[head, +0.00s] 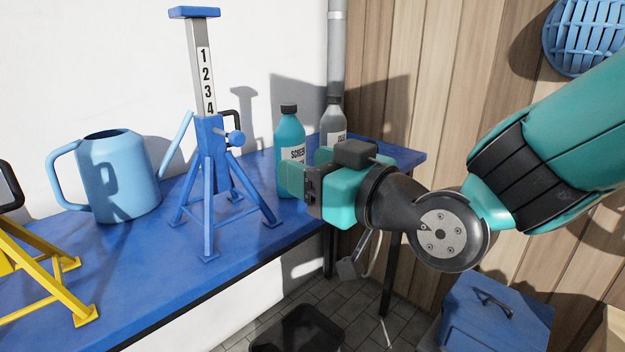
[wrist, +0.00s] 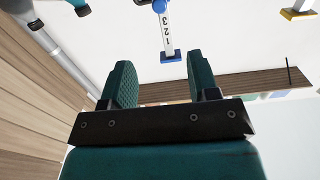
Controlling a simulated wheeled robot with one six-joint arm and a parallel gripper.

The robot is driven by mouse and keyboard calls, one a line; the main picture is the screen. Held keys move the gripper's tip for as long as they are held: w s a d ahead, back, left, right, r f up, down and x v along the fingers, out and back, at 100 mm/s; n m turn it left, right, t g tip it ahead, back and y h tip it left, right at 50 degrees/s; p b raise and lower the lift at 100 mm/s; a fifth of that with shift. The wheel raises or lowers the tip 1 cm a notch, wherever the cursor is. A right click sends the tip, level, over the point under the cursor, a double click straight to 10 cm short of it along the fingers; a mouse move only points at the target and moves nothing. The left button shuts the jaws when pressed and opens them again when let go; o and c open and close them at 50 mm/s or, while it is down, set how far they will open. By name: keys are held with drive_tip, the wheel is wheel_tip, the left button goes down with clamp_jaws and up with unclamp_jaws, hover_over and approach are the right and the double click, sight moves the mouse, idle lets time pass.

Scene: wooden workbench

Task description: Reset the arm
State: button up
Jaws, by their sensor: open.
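My gripper (head: 304,168) is over the right end of the blue bench, level with the bottles and pointing left. In the wrist view its two teal fingers (wrist: 162,82) stand wide apart with nothing between them. The task names no other object.
A blue jack stand (head: 209,150) stands left of my gripper on the workbench (head: 150,260). A light-blue watering can (head: 118,185) and a yellow stand (head: 45,270) are farther left. A blue box (head: 495,320) and black bin (head: 298,335) are below.

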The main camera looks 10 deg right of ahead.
idle(0.3)
drive_tip(key=s+d+f+g+h, duration=0.3)
drive_tip(key=s+d+f+g, duration=0.2)
drive_tip(key=s+g, duration=0.25)
drive_tip(key=s+d+f+g+h, duration=0.4)
drive_tip(key=s+d+g, duration=0.15)
drive_tip(key=s, duration=0.35)
wheel_tip(320, 180, up, 12)
drive_tip(key=g+p, duration=0.1)
drive_tip(key=p, duration=1.1)
drive_tip(key=shift+s+a+r+m+p, duration=0.2)
drive_tip(key=shift+m+p, duration=0.1)
drive_tip(key=shift+m, duration=0.1)
